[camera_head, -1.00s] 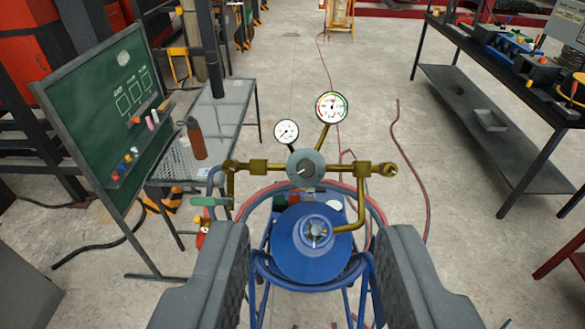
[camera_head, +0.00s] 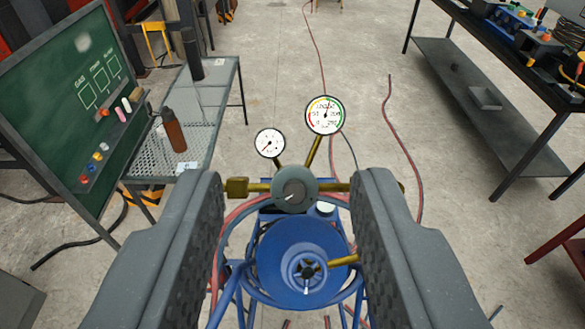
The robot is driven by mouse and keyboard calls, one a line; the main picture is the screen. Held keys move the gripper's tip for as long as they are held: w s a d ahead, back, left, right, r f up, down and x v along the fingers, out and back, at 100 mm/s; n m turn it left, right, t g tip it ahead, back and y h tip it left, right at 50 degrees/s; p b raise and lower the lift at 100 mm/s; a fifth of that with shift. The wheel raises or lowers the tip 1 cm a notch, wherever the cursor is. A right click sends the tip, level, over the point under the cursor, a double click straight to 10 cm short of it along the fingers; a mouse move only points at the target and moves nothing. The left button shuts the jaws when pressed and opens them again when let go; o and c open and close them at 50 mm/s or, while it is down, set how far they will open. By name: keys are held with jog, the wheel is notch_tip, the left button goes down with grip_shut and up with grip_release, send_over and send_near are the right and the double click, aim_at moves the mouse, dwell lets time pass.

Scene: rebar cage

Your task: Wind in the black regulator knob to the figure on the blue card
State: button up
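The regulator knob (camera_head: 295,188) is a dark grey round disc with a small pale mark, facing me at the middle of the brass regulator. My gripper (camera_head: 289,182) is open, with one thick grey finger on each side of the knob and a clear gap to it on both sides. A small white gauge (camera_head: 270,143) and a larger gauge with coloured bands (camera_head: 325,115) stand above the knob. Their figures are too small to read surely. The regulator sits above a blue cylinder (camera_head: 290,262). I cannot make out a blue card.
A green chalkboard (camera_head: 65,110) and a mesh table (camera_head: 150,158) with a brown bottle (camera_head: 173,131) stand at left. A dark workbench (camera_head: 470,90) with tools is at right. Red hoses (camera_head: 398,130) trail over the floor. The floor beyond the gauges is mostly clear.

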jog(key=shift+w, duration=0.25)
jog(key=o, duration=0.5)
jog(key=shift+w, duration=0.15)
jog(key=g+p, duration=0.6)
jog(key=p, duration=0.5)
send_over(295, 193)
jog(key=s, duration=1)
notch_tip(295, 193, down, 21)
jog(key=p+x, duration=0.3)
jog(key=x, duration=1)
jog(key=shift+w+f, duration=0.1)
jog(key=shift+f, duration=0.3)
jog(key=c, duration=1)
